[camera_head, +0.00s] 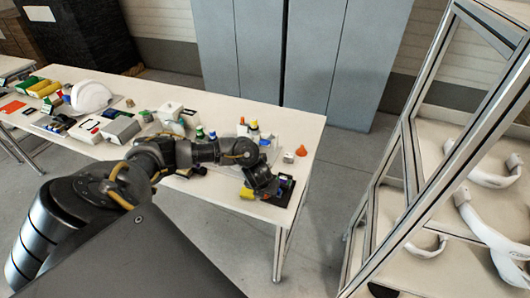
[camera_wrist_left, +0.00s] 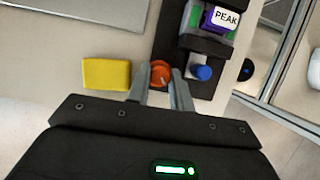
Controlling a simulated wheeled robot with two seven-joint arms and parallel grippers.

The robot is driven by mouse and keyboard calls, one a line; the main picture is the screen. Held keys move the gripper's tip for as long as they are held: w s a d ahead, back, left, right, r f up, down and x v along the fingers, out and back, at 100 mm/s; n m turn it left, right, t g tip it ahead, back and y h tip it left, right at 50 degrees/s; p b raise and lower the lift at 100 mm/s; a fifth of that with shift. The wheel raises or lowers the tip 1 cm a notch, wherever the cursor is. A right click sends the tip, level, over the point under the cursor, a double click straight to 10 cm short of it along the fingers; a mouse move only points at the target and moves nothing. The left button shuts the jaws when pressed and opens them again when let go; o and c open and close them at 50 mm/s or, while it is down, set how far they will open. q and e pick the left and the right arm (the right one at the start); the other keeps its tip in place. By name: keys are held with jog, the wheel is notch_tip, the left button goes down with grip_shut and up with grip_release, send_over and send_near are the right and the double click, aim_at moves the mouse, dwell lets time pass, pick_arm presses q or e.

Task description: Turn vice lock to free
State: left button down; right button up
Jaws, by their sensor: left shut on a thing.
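The vice is a dark block with an orange round knob (camera_wrist_left: 160,76), a blue knob (camera_wrist_left: 202,73) and a purple-and-green part (camera_wrist_left: 214,28) labelled PEAK. In the left wrist view my left gripper (camera_wrist_left: 160,80) is shut on the orange knob, with one finger on each side of it. In the head view my left arm reaches over the table to the dark vice (camera_head: 284,190) near the table's right front corner. My left gripper (camera_head: 264,190) there is small and partly hidden by the wrist. My right gripper is not in view.
A yellow block (camera_wrist_left: 106,74) lies left of the fingers. The white table (camera_head: 230,108) carries a white helmet shell (camera_head: 91,96), an orange cone (camera_head: 301,151), bottles and boxes. A metal rack (camera_head: 400,190) with white curved shells stands to the right. Grey cabinets stand behind.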

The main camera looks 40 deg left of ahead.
pick_arm(q)
jog(key=c, duration=1.2)
grip_release()
jog(key=shift+c, duration=0.2)
jog(key=p+v, duration=0.3)
jog(key=v, duration=0.7)
jog(key=shift+r, duration=0.4)
jog(key=shift+s, duration=0.1)
